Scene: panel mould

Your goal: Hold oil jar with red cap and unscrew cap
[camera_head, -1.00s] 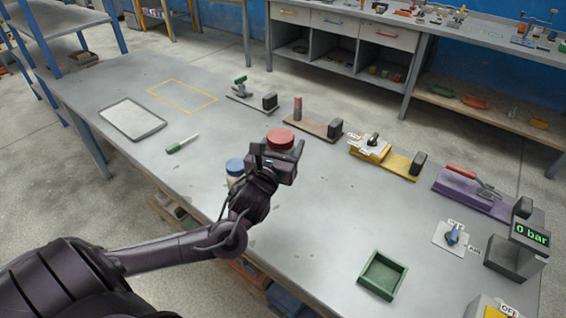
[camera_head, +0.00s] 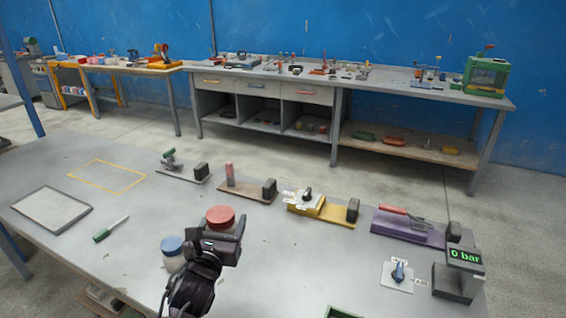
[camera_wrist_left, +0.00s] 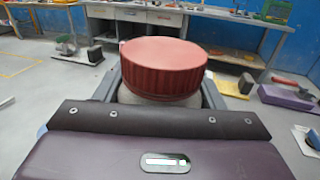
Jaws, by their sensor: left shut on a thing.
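The oil jar's red cap (camera_head: 220,216) shows just beyond my left gripper (camera_head: 222,232) in the head view. In the left wrist view the ribbed red cap (camera_wrist_left: 163,66) sits on top of the pale jar (camera_wrist_left: 155,97), between the two fingers. My left gripper is shut on the jar below the cap. The gripper hides most of the jar, so I cannot tell whether it touches the table. My right gripper is not in view.
A jar with a blue cap (camera_head: 172,246) stands close left of my gripper. A green-handled tool (camera_head: 110,229) and a grey tray (camera_head: 51,208) lie further left. Several fixtures, including a yellow one (camera_head: 322,209) and a purple one (camera_head: 407,226), line the far edge.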

